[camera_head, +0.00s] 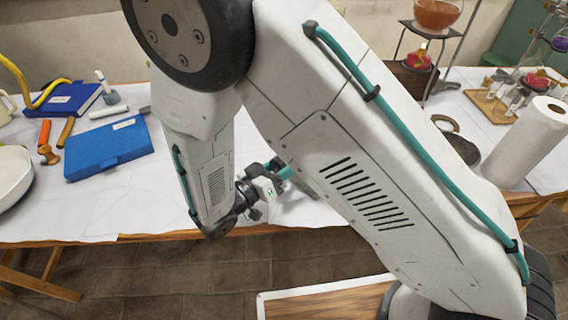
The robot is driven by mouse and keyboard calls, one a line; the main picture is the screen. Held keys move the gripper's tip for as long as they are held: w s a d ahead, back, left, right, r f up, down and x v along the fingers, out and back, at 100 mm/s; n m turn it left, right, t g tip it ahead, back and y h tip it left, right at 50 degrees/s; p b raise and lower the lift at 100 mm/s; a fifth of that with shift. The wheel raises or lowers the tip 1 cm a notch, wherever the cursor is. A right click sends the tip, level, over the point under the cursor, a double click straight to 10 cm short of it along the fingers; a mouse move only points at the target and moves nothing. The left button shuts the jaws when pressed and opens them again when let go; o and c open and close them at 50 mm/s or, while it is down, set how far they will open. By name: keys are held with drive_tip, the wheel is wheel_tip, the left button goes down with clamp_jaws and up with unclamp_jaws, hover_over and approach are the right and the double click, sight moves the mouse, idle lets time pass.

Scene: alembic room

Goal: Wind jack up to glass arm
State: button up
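My gripper (266,189) is low in the middle of the view, near the table's front edge. My own arm covers part of it, and its fingers are too small and hidden to read. A grey piece (298,208) shows beside it, partly behind my arm; I cannot tell what it is or whether it is touched. A round glass flask of orange liquid (437,12) sits on a dark stand (401,40) at the top right, cut by the frame edge. Under it a red and yellow thing (419,60) is above a dark block (410,80). I cannot clearly identify the jack or the glass arm.
Blue boxes (108,147) (70,99), a white bowl (12,175) and an orange-handled tool (45,135) lie on the left. A paper roll (527,143), a round pan (462,148) and a wooden rack (490,105) are on the right. The white tabletop (175,205) has free room at front left.

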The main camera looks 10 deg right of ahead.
sight(276, 170)
idle(0.3)
drive_tip(key=o, duration=1)
drive_tip(key=v, duration=0.8)
drive_tip(key=shift+d, duration=0.1)
